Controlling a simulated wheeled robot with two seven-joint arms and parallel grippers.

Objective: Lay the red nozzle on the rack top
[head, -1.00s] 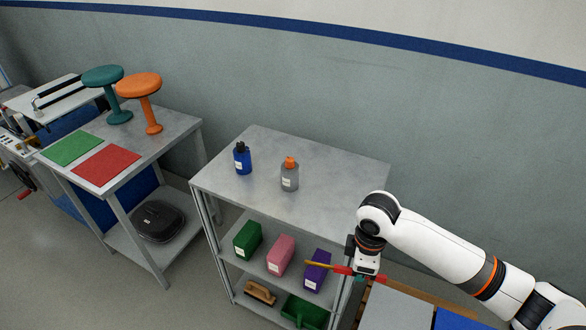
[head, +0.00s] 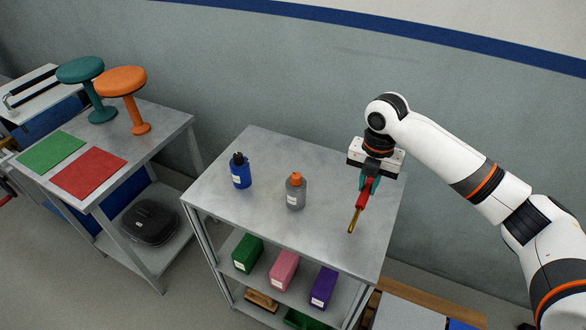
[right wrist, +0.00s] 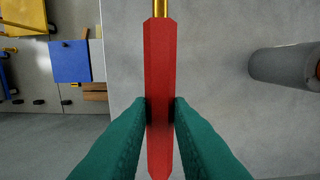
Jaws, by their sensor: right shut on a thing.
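The red nozzle (head: 363,191) has a red body and a thin brass tube. My right gripper (head: 369,186) is shut on its red body, over the right part of the rack top (head: 262,222). In the head view the tube points down toward the front. In the right wrist view the red body (right wrist: 159,70) lies between the two teal fingertips (right wrist: 160,112), with the grey surface behind it. I cannot tell whether the tube's tip touches the rack top. My left gripper is not in view.
A blue bottle (head: 241,172) and a grey bottle with an orange cap (head: 296,192) stand on the rack top, left of the nozzle. Green, pink and purple boxes sit on the shelf below. A table with two stools (head: 122,82) stands at left.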

